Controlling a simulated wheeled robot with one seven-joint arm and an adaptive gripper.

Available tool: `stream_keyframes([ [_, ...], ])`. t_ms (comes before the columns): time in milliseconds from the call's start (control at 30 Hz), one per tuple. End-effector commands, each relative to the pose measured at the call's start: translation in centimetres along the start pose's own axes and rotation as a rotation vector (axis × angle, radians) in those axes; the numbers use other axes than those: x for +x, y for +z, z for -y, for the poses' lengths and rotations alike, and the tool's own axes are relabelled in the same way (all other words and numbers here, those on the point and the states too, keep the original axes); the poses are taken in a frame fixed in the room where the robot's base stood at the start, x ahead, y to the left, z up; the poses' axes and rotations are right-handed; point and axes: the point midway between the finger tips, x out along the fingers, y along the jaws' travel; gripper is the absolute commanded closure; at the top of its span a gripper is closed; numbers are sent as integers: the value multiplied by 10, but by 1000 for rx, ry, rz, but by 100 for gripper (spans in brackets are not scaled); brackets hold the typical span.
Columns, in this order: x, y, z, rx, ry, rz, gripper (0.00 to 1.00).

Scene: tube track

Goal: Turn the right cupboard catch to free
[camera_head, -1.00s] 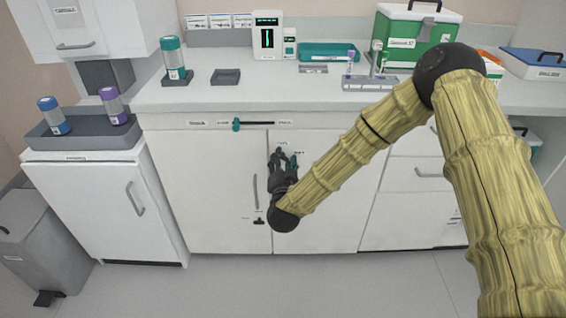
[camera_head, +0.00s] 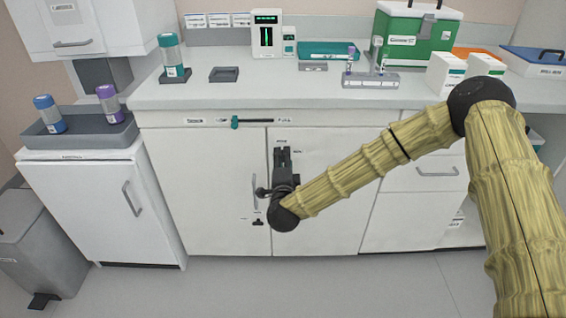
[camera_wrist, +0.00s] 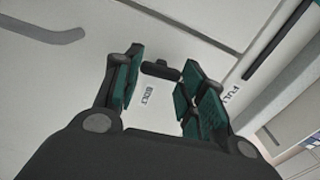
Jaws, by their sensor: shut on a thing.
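The right cupboard catch (camera_wrist: 160,70) is a small dark bar on the pale door, seen in the wrist view between my fingertips.
A teal slider (camera_head: 235,122) sits on a dark rail above the doors. A vertical handle (camera_head: 254,190) and a small dark fitting (camera_head: 258,222) are on the left door, close to my gripper. The counter (camera_head: 205,97) above carries several items. The floor in front is clear.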

Motion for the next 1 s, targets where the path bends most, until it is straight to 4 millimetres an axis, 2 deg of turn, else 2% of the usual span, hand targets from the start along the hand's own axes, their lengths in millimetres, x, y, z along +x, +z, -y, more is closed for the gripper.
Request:
stream_keyframes([
  [300,0,0,-1,103,0,0,83],
  [800,0,0,-1,118,1,0,83],
  [833,0,0,-1,118,1,0,56],
  [933,0,0,-1,118,1,0,38],
  [1000,0,0,-1,118,1,0,38],
])
